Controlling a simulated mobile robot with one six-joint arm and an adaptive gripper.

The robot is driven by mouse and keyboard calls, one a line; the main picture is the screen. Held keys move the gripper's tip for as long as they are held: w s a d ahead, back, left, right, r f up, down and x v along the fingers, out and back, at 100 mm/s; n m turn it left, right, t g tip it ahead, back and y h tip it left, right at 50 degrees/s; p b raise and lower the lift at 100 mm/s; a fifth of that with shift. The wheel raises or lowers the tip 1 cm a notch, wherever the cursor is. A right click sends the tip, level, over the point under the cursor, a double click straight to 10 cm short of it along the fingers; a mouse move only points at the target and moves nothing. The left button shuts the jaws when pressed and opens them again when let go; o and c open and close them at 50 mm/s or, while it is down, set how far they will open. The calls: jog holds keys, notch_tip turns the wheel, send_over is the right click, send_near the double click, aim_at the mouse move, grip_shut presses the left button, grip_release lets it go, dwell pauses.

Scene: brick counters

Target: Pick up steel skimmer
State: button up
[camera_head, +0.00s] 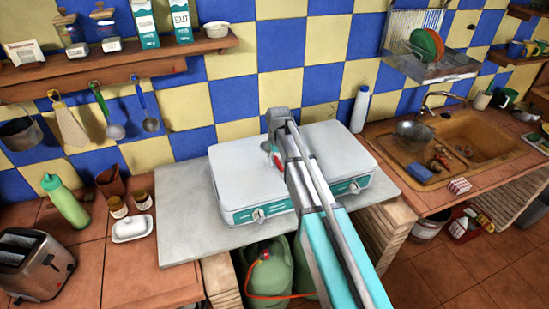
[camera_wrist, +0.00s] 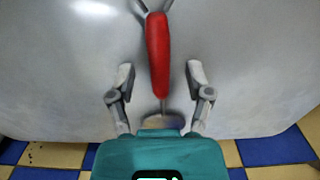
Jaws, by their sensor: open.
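A utensil with a red handle (camera_wrist: 158,55), which looks to be the steel skimmer, lies on the white stove top in the wrist view. Grey metal forks out past the handle's far end, and a thin shaft runs from its near end to a round part, partly hidden by my gripper body. My gripper (camera_wrist: 160,76) is open, with one finger on each side of the handle and a clear gap on both sides. In the head view, my arm hides most of the utensil; a bit of red (camera_head: 276,159) shows beside my gripper (camera_head: 277,149).
The white stove (camera_head: 237,178) stands on a grey counter slab (camera_head: 175,222) against the tiled wall. A white bottle (camera_head: 360,109) stands at its right rear. Utensils hang under the shelf (camera_head: 130,62) at left. The sink (camera_head: 475,135) is at right.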

grip_shut()
jog(key=shift+r, duration=0.15)
dwell(0.5)
jog(key=shift+r+p, duration=0.95)
jog(key=shift+p, duration=0.15)
jog(key=s+d+r+p, duration=0.2)
jog(key=s+r+p, duration=0.8)
jog(key=s, duration=0.3)
jog(key=shift+s+d+r+p, duration=0.2)
jog(key=shift+s+r+p, duration=0.2)
